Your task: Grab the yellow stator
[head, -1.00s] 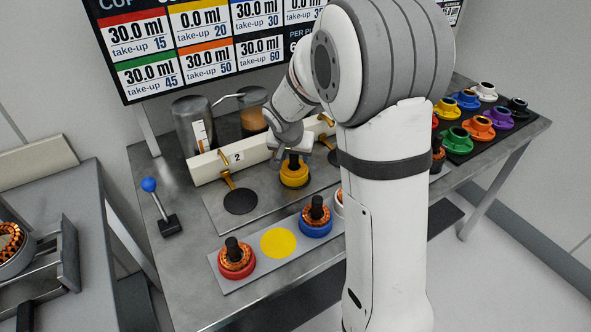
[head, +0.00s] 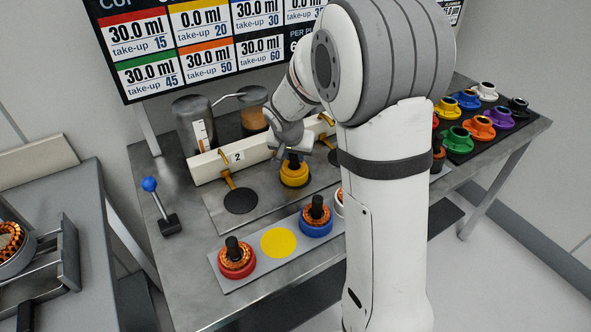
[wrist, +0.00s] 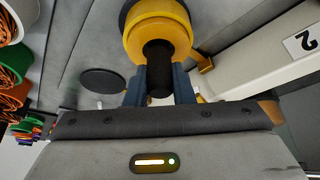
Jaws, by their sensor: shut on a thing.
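The yellow stator (head: 294,174) stands upright on the grey plate of the filling station, with its black post up. My gripper (head: 293,154) is above it, with its fingers around the post. In the wrist view the yellow stator (wrist: 158,36) lies straight ahead of the fingers. My gripper (wrist: 159,84) is shut on its black post there, one blue-grey finger on each side. The stator's underside is hidden, so I cannot tell whether it touches the plate.
A white bar (head: 209,168) with brass nozzles runs close behind the stator. In front, a strip holds a red stator (head: 237,262), a bare yellow disc (head: 279,243) and a blue stator (head: 316,220). A blue-knobbed lever (head: 150,185) stands at left. Several coloured cups fill the right side.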

